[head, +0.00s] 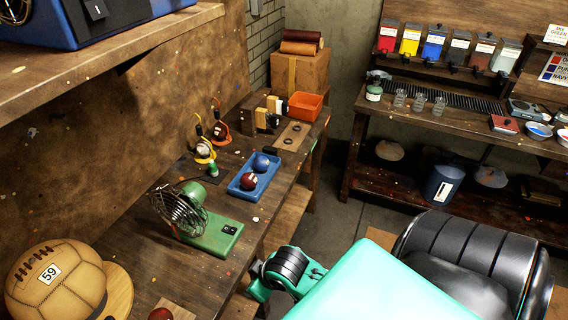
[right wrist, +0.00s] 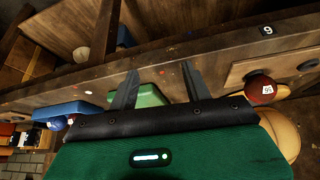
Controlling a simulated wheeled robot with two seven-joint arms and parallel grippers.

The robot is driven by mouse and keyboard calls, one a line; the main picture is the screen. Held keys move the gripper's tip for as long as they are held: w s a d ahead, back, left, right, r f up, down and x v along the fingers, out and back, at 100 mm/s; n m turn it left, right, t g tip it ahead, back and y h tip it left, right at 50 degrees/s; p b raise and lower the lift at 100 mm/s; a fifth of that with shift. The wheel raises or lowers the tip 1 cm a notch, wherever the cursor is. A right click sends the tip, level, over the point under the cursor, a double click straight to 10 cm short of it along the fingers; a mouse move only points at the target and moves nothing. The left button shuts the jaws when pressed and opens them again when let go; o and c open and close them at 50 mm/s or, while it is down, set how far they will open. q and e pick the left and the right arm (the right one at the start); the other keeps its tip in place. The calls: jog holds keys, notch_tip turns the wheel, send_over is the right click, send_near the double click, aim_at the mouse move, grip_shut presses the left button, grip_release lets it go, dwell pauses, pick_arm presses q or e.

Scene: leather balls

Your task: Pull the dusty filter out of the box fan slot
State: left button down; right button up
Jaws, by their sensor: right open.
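No dusty filter shows in either view. A blue box with a switch (head: 80,15) sits on the upper shelf at the top left, cut by the frame edge; I cannot tell whether it is the box fan. A small green desk fan (head: 180,212) with a round wire cage stands on the workbench. My right gripper (right wrist: 161,72) is open and empty in the right wrist view, its two dark fingers spread toward the bench edge. The fan's green base (right wrist: 150,96) shows beyond and between the fingers, apart from them. My left gripper is not in view.
A blue tray (head: 238,187) with two balls lies beside the fan. An orange bin (head: 305,105) stands at the far end. The upper shelf (head: 110,50) overhangs the bench.

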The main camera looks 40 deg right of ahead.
jog(key=w+d+r+n+t+y, duration=0.15)
jog(key=w+r, duration=0.45)
jog(key=r, duration=0.7)
jog(key=w+d+r+n+t+y, duration=0.1)
jog(key=w+d+r+t, duration=0.15)
jog(key=w+r, duration=0.65)
jog(key=w+d+r+n+t+y, duration=0.2)
jog(key=w+d+r, duration=0.15)
jog(key=r, duration=1.25)
jog(key=s+d+r+m+t, duration=0.1)
jog(key=s+d+r+t, duration=0.15)
jog(key=r, duration=0.95)
jog(key=s+d+r+m+t+y+p, duration=0.1)
jog(key=s+d+r, duration=0.3)
jog(key=r, duration=0.7)
jog(key=s+d+r+m+t, duration=0.1)
jog(key=s+d+r+t, duration=0.2)
jog(key=r, duration=0.9)
jog(key=shift+g, duration=0.65)
jog(key=p+x, duration=0.8)
jog(key=x, duration=0.3)
jog(key=shift+w, duration=0.35)
jog(key=shift+w+a+f, duration=0.1)
jog(key=shift+w+a, duration=0.15)
jog(key=shift+w, duration=0.2)
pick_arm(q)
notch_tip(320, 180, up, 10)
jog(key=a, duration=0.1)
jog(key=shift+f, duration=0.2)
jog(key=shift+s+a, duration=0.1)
